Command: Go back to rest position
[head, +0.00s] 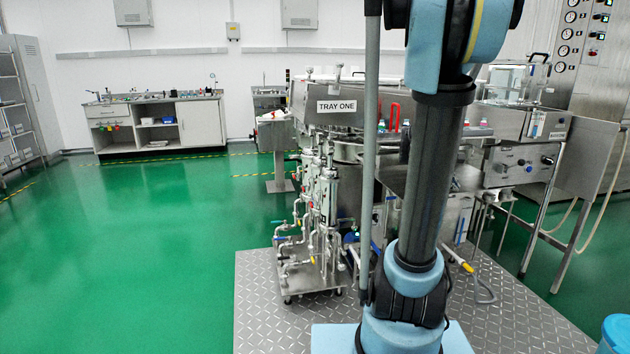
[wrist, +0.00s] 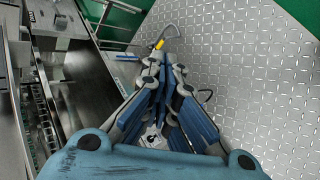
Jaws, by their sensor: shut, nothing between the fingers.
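My gripper (wrist: 165,75) shows in the wrist view, pointing away from the camera. Its blue-padded fingers come together at the tips, with nothing held between them. It hangs over the grey tread-plate floor, to the right of steel machine parts. In the head view my blue and black arm stands upright in front of the washer, and the gripper itself is not seen there. The rotary washer (head: 290,100) has a sign reading TRAY ONE and is partly hidden behind my arm.
A tread-plate platform (head: 265,300) lies under the machine. Piping with valves (head: 320,200) stands left of my arm. A steel side unit (head: 520,160) is at right, and a blue bin (head: 614,335) at the lower right corner. Green floor (head: 150,260) is clear at left, before a workbench (head: 155,125).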

